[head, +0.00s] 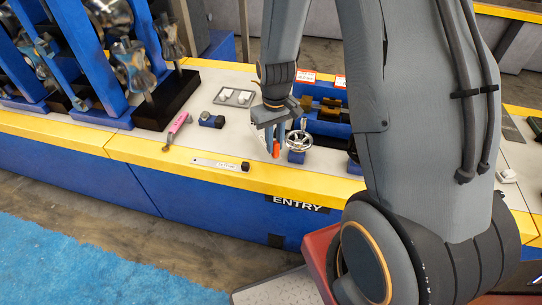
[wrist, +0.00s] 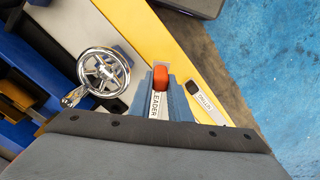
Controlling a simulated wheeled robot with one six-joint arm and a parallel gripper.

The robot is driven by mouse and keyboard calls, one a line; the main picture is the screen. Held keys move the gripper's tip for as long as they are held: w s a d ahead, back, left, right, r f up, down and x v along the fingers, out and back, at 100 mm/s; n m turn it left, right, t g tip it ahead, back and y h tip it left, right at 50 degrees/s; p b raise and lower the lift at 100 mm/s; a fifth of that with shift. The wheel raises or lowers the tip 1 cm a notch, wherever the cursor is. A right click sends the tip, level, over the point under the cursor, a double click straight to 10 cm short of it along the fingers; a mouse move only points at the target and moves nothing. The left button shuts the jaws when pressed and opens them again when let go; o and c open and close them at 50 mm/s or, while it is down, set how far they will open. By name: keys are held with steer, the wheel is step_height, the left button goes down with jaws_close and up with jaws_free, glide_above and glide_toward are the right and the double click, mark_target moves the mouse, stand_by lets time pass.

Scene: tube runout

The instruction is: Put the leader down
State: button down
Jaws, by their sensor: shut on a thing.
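The leader (wrist: 158,102) is a pale strip marked LEADER with an orange-red end. In the wrist view it lies between the blue fingers of my gripper (wrist: 163,96), which is shut on it. In the head view my gripper (head: 271,134) points down over the pale bench top, and the leader's orange-red end (head: 276,149) shows at its fingertips. I cannot tell whether the leader touches the bench. Much of its strip is hidden by the gripper.
A chrome handwheel (head: 299,141) stands just right of the gripper. A second labelled strip with a black end (head: 222,165) lies near the yellow front edge. A pink-handled tool (head: 178,126), a small dark block (head: 212,120) and a grey plate (head: 235,96) lie to the left.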

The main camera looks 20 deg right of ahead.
steer(key=shift+f+p, duration=0.7)
steer(key=shift+f, duration=3)
steer(key=c, duration=1.6)
jaws_free()
steer(key=shift+c, duration=0.2)
step_height(320, 180, up, 11)
steer(key=shift+b, duration=1.25)
steer(key=shift+s+r, duration=0.15)
steer(key=shift+r, duration=0.65)
steer(key=s+a+r+m+t, duration=0.1)
steer(key=s+a+r, duration=0.1)
steer(key=s+r, duration=0.6)
steer(key=shift+s+m, duration=0.3)
steer(key=shift+s, duration=1.75)
